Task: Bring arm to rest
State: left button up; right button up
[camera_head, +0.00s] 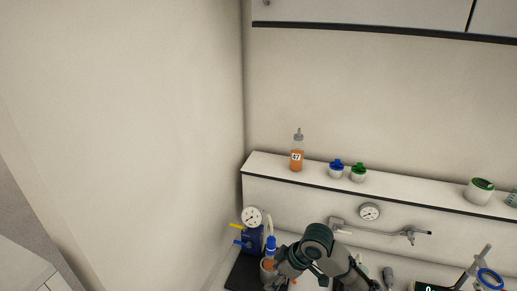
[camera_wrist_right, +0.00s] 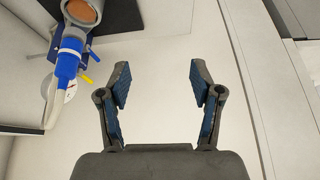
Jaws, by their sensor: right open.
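My right gripper (camera_wrist_right: 207,78) is open in the wrist view, with nothing between its fingers and pale surface beyond them. In the head view my right arm (camera_head: 317,241) reaches in at the bottom centre, close to the blue-topped fitting (camera_head: 271,243) over the orange contents of a grey vessel. This fitting also shows at the upper left of the wrist view (camera_wrist_right: 68,62), apart from the fingers. My left gripper is not in view.
The shelf (camera_head: 400,196) also holds a blue-topped jar (camera_head: 336,170), a green-topped jar (camera_head: 358,173) and a larger green-rimmed pot (camera_head: 480,191). A blue pump with a gauge (camera_head: 253,238) stands left of the arm. Lab equipment with a blue ring (camera_head: 490,279) is at lower right.

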jog(key=s+f+m+t, duration=0.1)
jog(key=s+f+m, duration=0.15)
jog(key=f, duration=0.65)
jog(key=s+f+m, duration=0.2)
jog(key=s+f, duration=0.2)
jog(key=f, duration=0.4)
jog(key=s+d+f+m+h, duration=0.2)
jog(key=s+d+f+m, duration=0.1)
jog(key=s+d+f, duration=0.45)
jog(key=s+d+f+m+h, duration=0.3)
jog(key=s+d+f+m, duration=0.1)
jog(key=s+d, duration=0.55)
jog(key=s+f+b, duration=0.2)
jog(key=s+f, duration=0.1)
jog(key=f, duration=2.6)
pick_arm(q)
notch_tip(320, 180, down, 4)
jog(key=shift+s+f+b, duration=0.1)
jog(key=shift+b, duration=0.95)
pick_arm(e)
jog(key=s+d+f+g, duration=0.2)
jog(key=s+f, duration=1.5)
jog(key=shift+s+d, duration=0.2)
jog(key=shift+s, duration=0.05)
